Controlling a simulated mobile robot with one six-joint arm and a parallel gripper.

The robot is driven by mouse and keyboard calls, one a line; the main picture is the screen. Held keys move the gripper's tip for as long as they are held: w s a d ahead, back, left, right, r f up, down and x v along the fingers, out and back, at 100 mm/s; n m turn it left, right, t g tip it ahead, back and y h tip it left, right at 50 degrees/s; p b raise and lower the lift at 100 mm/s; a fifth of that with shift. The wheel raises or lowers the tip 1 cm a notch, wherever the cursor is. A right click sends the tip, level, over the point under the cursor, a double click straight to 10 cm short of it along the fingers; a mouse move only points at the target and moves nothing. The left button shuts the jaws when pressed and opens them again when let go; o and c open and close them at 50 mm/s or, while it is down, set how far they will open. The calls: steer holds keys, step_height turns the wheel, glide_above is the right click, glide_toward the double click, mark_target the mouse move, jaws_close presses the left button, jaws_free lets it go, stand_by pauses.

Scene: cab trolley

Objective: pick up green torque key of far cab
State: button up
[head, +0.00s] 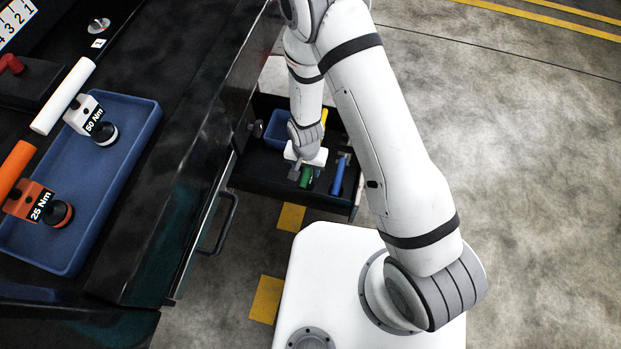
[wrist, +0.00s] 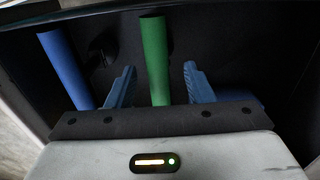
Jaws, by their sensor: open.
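The green torque key (wrist: 154,60) lies in the open drawer of the far cab; its green handle also shows in the head view (head: 306,177). My gripper (wrist: 160,82) is over the drawer with its two blue fingers apart, one on each side of the green handle. The fingers do not press on it, and its lower end is hidden behind my gripper body. In the head view my gripper (head: 304,170) reaches down into the drawer.
A blue-handled key (wrist: 66,70) lies beside the green one, also in the head view (head: 338,175). The drawer (head: 262,182) has a blue bin (head: 275,128) and a yellow handle (head: 324,115) farther back. A blue tray (head: 150,112) with white and orange torque keys is on the near top.

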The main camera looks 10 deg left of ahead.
step_height(320, 180, down, 3)
steer(key=shift+w+d+f+b, duration=0.1)
steer(key=shift+w+f+b, duration=0.1)
steer(key=shift+b, duration=0.4)
steer(key=shift+s+r, duration=0.1)
jaws_close()
